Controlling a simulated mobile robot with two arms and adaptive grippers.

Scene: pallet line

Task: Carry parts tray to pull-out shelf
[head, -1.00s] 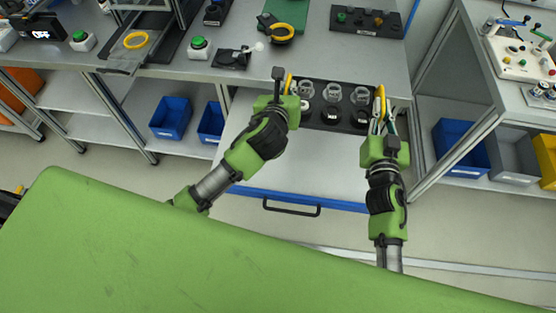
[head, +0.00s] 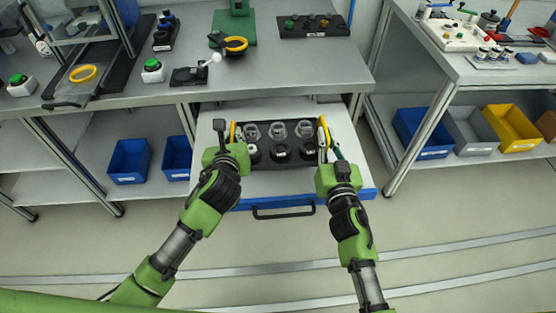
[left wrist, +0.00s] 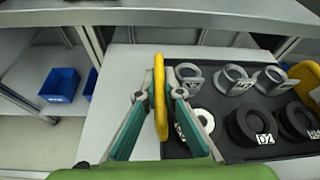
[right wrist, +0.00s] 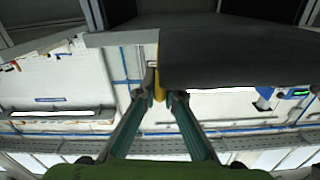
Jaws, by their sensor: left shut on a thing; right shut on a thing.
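The parts tray (head: 290,166) is black with a yellow handle at each end and carries clear rings in the back row and dark rings in front. It is over the pull-out shelf (head: 222,120), a pale drawer with a blue front edge; I cannot tell whether it touches. My left gripper (head: 232,137) is shut on the left yellow handle (left wrist: 160,112). My right gripper (head: 325,139) is shut on the right handle; the right wrist view shows its fingers (right wrist: 159,97) at the yellow handle beside the tray's dark underside.
The bench top (head: 300,75) overhangs the shelf's back and holds a black tool rack (head: 311,26) and a green stand (head: 236,28). Blue bins (head: 130,160) sit below left. A second bench with bins (head: 424,132) stands right.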

